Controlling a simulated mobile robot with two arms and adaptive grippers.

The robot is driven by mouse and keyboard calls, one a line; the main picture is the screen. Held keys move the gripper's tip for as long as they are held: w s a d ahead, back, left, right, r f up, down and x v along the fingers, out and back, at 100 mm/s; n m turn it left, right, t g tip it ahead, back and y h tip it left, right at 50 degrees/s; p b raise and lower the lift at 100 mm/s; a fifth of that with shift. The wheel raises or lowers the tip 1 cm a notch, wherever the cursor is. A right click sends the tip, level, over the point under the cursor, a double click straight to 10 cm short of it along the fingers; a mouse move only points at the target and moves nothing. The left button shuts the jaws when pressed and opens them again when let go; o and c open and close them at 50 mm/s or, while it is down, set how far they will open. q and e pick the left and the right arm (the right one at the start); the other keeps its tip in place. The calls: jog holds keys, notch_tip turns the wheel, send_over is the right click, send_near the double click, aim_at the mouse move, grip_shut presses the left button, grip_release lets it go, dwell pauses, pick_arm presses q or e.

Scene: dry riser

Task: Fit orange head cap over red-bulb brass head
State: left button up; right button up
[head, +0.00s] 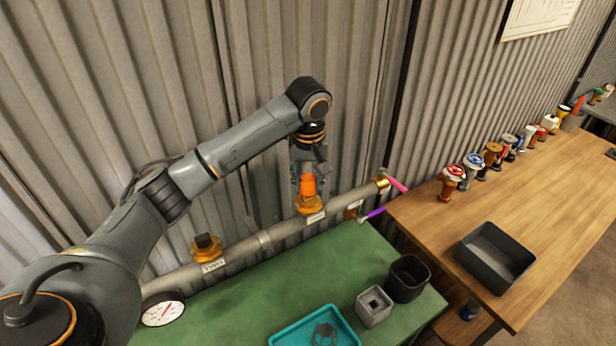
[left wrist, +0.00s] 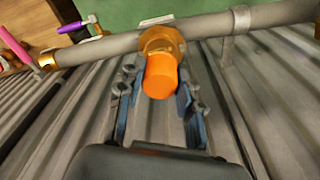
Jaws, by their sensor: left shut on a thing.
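The orange head cap (head: 307,184) is between the fingers of my left gripper (head: 309,176), directly over a brass head (head: 309,207) on the grey pipe. In the left wrist view the orange cap (left wrist: 161,77) sits between the blue-edged fingers of the left gripper (left wrist: 158,84), which is shut on it. Its far end meets the brass fitting (left wrist: 161,41) in that view. The red bulb is hidden, and I cannot tell whether the cap is fully seated. My right gripper is not in view.
The pipe (head: 265,241) runs along a corrugated wall, with another brass fitting with a dark top (head: 206,247) and a gauge (head: 163,312).

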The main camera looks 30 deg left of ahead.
pick_arm(q)
jog(key=shift+f, duration=0.85)
jog(key=o, duration=0.8)
jog(key=r, duration=0.8)
jog(key=s+r, duration=0.1)
jog(key=r, duration=0.2)
jog(key=shift+s+d+r, duration=0.1)
jog(key=shift+d+r, duration=0.25)
jog(key=shift+r, duration=0.05)
